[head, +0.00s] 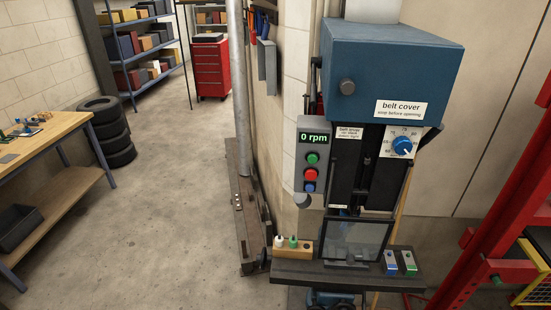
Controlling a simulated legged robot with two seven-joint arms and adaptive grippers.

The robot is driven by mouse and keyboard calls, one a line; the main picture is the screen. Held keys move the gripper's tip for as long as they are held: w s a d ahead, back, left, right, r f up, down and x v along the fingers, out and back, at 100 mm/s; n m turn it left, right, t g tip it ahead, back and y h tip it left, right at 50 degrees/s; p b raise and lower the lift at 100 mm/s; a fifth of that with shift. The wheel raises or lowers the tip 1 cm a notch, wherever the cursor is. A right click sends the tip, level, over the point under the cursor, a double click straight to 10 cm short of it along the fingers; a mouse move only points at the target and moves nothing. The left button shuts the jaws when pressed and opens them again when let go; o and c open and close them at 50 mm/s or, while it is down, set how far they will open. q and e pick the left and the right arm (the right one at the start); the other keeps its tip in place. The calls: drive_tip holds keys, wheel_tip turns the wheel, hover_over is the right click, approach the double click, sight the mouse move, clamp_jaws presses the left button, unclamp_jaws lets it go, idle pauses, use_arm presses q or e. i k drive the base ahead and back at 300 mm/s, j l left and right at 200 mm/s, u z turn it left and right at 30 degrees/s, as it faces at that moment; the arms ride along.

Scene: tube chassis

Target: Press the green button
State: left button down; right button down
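The green button (312,159) is the top one in a column on the front of a grey control box. The control box (301,166) is fixed to the left side of a blue drill-press-like machine (385,75). A display (313,138) above the button reads "0 rpm". A red button (311,174) and a blue button (309,187) sit below the green one. Neither of my grippers shows in the head view.
A machine table (340,279) juts out below, holding a wooden block (301,249) and small boxes (407,263). A clear guard (356,241) stands above it. A red frame (485,215) is at right, a workbench (50,140) at left. The floor (180,200) between is open.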

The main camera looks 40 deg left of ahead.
sight(312, 158)
drive_tip(key=u, duration=1.15)
